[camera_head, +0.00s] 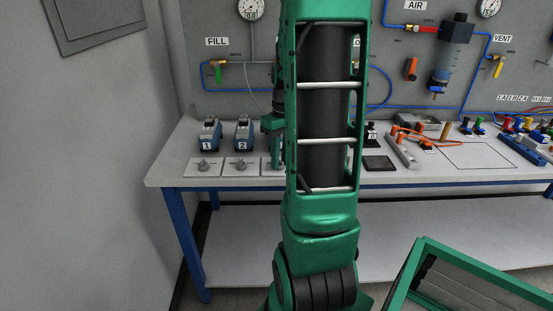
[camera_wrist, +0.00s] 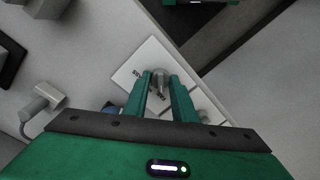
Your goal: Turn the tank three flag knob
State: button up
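In the wrist view a grey flag knob (camera_wrist: 159,82) stands on a white plate (camera_wrist: 132,70) with small printed marks. My gripper (camera_wrist: 161,75) points at it, with one green finger on each side of the knob and some gap showing. I cannot tell whether either finger touches it. In the head view my gripper (camera_head: 275,152) points down over the third plate (camera_head: 267,167) in the row, left of my arm. The knob there is hidden behind the gripper and arm.
Two similar knob plates, the first (camera_head: 204,167) and second (camera_head: 241,167), lie to the left. Blue devices marked 1 (camera_head: 208,136) and 2 (camera_head: 243,134) stand behind them. More parts, including an orange cable (camera_head: 425,136), cover the bench's right side.

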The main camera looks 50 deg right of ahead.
jog(key=shift+a, duration=0.25)
jog(key=shift+d, duration=0.15)
jog(key=shift+m, duration=0.3)
jog(key=m, duration=0.3)
jog(key=shift+m, duration=0.3)
jog(key=m, duration=0.5)
jog(key=shift+m, duration=0.4)
jog(key=o, duration=1)
